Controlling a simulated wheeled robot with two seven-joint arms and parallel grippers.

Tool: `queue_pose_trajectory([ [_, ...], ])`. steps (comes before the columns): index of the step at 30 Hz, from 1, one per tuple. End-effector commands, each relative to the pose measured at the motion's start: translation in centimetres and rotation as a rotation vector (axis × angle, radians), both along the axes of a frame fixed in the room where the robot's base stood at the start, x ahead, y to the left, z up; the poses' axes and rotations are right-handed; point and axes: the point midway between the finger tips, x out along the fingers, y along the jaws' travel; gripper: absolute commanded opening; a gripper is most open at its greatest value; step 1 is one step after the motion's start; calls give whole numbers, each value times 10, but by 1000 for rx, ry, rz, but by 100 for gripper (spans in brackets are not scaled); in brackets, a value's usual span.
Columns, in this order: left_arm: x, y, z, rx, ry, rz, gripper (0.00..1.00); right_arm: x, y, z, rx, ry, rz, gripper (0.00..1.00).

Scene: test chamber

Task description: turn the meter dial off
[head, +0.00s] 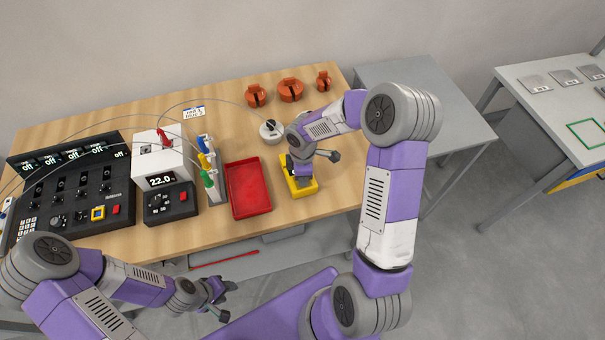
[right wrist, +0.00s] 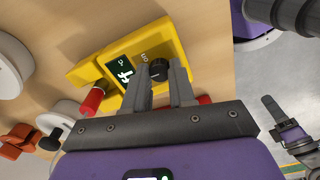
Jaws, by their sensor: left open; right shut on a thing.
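The yellow meter (head: 301,189) lies on the wooden table, right of the red tray, partly covered by my right gripper (head: 301,172). In the right wrist view the meter (right wrist: 142,46) shows a small dark display (right wrist: 122,72) with pale marks, too tilted to read surely. Its black round dial (right wrist: 159,69) sits between the two fingertips of my right gripper (right wrist: 160,82), which is shut on it. Which setting the dial points to cannot be told. My left gripper (head: 222,299) is open and empty, low in front of the table, away from the meter.
The red tray (head: 248,189) stands left of the meter. A round white object (head: 270,132) and several orange pieces (head: 290,90) lie behind. A white box (head: 160,160), black panels and thin cables fill the left side. A grey table stands at right.

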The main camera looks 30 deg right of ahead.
Motion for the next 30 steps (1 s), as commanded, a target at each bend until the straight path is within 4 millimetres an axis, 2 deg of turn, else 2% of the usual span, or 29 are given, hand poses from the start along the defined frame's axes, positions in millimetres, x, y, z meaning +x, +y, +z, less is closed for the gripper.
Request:
queue_pose_trajectory([
  [16,0,0,1,0,0,0,43,0,0,0,0,0,28,0],
  [17,0,0,1,0,0,0,43,0,0,0,0,0,28,26],
  [21,0,0,1,0,0,0,43,0,0,0,0,0,27,48],
  [22,0,0,1,0,0,0,43,0,0,0,0,0,27,51],
  [30,0,0,1,0,0,0,43,0,0,1,0,0,27,51],
])
